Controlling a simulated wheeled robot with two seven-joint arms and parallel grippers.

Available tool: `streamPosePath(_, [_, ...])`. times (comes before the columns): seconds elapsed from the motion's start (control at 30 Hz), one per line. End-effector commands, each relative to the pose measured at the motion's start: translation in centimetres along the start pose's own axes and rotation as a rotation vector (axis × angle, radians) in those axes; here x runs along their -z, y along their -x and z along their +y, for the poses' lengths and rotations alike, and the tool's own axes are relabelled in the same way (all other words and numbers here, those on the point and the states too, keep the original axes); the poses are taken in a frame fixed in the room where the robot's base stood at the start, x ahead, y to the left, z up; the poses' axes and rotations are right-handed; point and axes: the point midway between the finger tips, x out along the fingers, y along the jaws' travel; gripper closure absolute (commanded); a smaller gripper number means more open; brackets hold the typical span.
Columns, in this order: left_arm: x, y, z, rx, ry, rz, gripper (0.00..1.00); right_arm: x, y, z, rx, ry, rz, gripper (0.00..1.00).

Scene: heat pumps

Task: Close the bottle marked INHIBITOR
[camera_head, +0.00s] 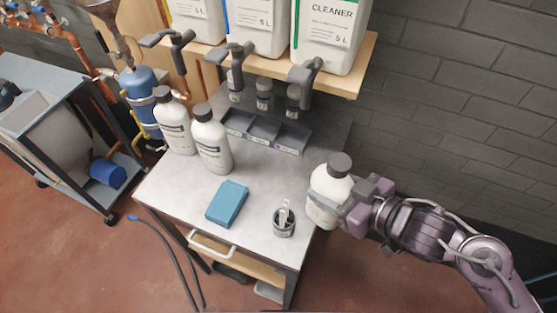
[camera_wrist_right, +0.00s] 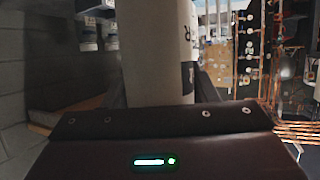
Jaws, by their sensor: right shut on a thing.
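A white bottle (camera_head: 330,185) with a dark cap (camera_head: 339,164) on its top is at the right edge of the table. My right gripper (camera_head: 345,212) is shut on this bottle around its lower body, and the bottle leans slightly. In the right wrist view the white bottle (camera_wrist_right: 155,55) stands between the fingers, with part of a dark letter at its right edge. Two similar white bottles with dark caps, one at the left (camera_head: 174,122) and one beside it (camera_head: 211,140), stand upright at the back left. I cannot read INHIBITOR on any label. My left gripper does not show.
A blue block (camera_head: 227,203) and a small dark cup (camera_head: 284,222) with a light item in it are on the grey table (camera_head: 180,192). A dark divided tray (camera_head: 264,132) is at the back. Large containers with taps, one marked CLEANER (camera_head: 330,30), stand on a wooden shelf (camera_head: 352,78) above.

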Motion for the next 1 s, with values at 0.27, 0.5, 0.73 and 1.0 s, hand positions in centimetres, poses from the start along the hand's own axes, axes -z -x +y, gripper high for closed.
streamPosePath(0.27, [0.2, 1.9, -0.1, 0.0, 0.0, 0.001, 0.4, 2.9, -5.5, 0.1, -0.001, -0.003, 0.007, 1.0])
streamPosePath(0.5, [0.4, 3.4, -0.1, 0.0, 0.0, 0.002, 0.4, 5.2, -11.1, 0.0, 0.001, -0.002, 0.004, 1.0])
streamPosePath(0.73, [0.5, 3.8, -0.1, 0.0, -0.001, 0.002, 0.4, 5.7, -13.5, 0.0, 0.001, 0.0, 0.0, 1.0])
streamPosePath(1.0, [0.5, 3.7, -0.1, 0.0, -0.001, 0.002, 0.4, 5.6, -13.6, 0.0, 0.0, 0.0, -0.001, 1.0])
